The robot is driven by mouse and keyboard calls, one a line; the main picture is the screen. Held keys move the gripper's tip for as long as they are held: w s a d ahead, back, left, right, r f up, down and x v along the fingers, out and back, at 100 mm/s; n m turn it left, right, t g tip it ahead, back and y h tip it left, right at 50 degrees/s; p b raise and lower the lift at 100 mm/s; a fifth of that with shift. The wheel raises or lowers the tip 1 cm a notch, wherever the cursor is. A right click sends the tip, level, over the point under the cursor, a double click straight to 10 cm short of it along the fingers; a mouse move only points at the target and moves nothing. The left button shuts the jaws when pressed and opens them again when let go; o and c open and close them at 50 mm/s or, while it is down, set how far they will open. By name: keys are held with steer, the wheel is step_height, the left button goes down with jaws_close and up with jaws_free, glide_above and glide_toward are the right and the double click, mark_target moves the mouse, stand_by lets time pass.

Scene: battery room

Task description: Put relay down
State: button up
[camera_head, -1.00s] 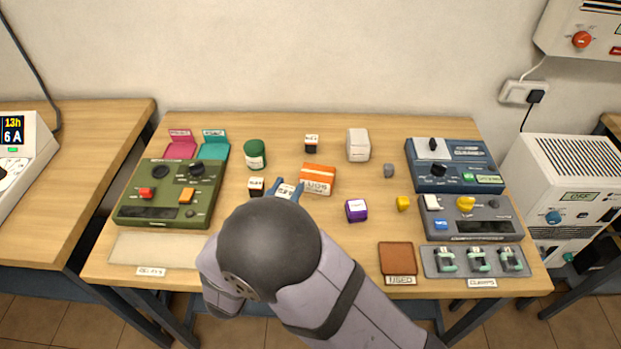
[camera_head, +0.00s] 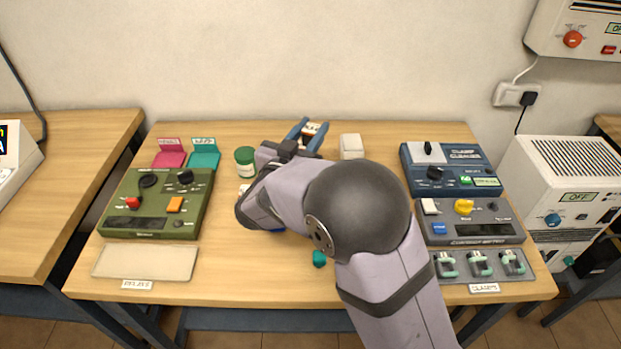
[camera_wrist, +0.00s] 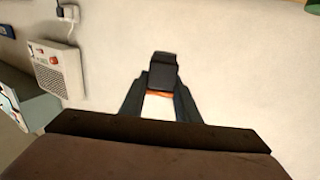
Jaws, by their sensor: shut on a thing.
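My gripper (camera_head: 309,133) is over the back of the table, its blue fingers pointing toward the wall. It is shut on a small block, which looks like the relay (camera_head: 313,129), with a pale side and a dark and orange part. In the wrist view the relay (camera_wrist: 164,72) shows a black end, an orange band and a white part between the fingers (camera_wrist: 160,98). The wall is behind it there. How high it is above the table is hard to tell. My arm hides much of the table's middle.
A green jar (camera_head: 245,160) and a white block (camera_head: 351,146) stand on either side of my gripper. A green device (camera_head: 155,203) and a pale labelled mat (camera_head: 147,262) are at left. Blue (camera_head: 450,168) and grey (camera_head: 468,222) devices are at right. A teal piece (camera_head: 319,258) lies near the front.

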steer(key=shift+a+f, duration=0.2)
steer(key=shift+f, duration=4.95)
steer(key=shift+f, duration=0.1)
steer(key=shift+f, duration=0.15)
steer(key=o, duration=1.1)
steer(key=shift+c, duration=0.2)
